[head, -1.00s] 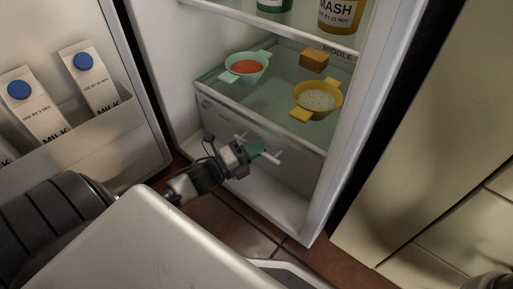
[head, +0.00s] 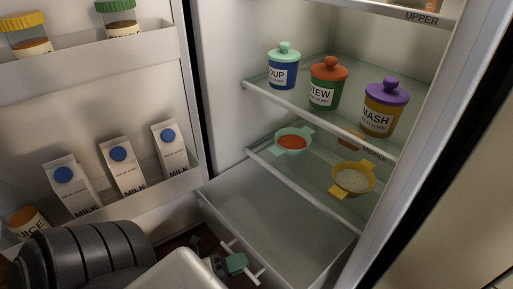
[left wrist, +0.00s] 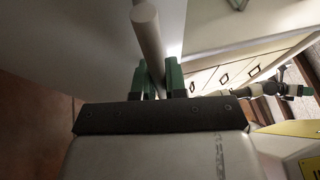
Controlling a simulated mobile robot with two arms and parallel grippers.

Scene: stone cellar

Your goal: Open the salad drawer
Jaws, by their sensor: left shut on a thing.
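The salad drawer (head: 268,222) is the pale box at the bottom of the fridge. It stands pulled out below the lowest shelf, and the visible part of its inside looks empty. Its white bar handle (head: 256,276) is on the front, low in the head view. My left gripper (head: 236,263), with green fingers, is shut on this handle. In the left wrist view the handle (left wrist: 150,38) runs up between the fingers. My right gripper (left wrist: 303,91) seems to show small at the right of the left wrist view; its jaws are too small to read.
The open fridge door (head: 100,90) on the left holds milk cartons (head: 121,167) and jars. Above the drawer, the glass shelf (head: 312,175) bears a green bowl (head: 292,142) and a yellow bowl (head: 353,180). Lidded pots (head: 328,83) stand higher up.

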